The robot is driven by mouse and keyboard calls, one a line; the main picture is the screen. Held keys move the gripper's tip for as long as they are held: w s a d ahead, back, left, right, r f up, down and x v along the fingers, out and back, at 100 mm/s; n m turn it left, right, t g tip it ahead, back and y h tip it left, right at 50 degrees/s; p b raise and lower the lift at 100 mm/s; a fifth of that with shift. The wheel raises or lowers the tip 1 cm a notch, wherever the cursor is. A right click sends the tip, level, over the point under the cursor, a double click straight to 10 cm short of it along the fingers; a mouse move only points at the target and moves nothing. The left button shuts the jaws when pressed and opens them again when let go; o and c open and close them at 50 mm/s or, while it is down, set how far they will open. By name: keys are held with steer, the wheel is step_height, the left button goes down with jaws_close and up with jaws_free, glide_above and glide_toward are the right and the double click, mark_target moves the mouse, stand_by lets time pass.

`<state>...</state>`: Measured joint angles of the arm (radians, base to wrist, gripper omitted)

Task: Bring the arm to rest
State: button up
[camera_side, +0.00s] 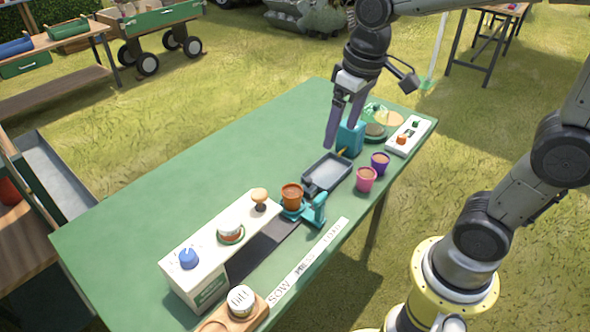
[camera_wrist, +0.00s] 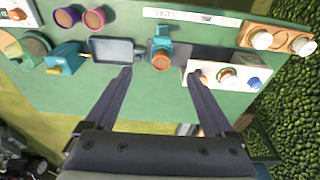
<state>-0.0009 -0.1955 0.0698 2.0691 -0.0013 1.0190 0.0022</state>
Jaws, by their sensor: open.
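My gripper (camera_side: 343,122) hangs above the far right part of the green table (camera_side: 190,180), with its two dark fingers spread apart and pointing down. In the wrist view my gripper (camera_wrist: 165,95) shows nothing between its fingers. A terracotta pot (camera_side: 292,196) stands on a teal stand (camera_side: 316,209) near the table's middle; the pot also shows in the wrist view (camera_wrist: 160,62). A dark grey tray (camera_side: 327,172) lies beside the stand, below and left of the gripper in the side view.
A teal watering can (camera_side: 350,137) stands close behind the fingers. A pink pot (camera_side: 366,179) and a purple pot (camera_side: 380,163) stand near the right edge. A white box (camera_side: 215,245) with knobs and a wooden board (camera_side: 232,317) are at the near end. The table's left side is clear.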

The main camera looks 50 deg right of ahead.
steer(key=s+t, duration=0.3)
steer(key=s, duration=0.9)
steer(key=shift+s+t, duration=0.3)
stand_by(1.0)
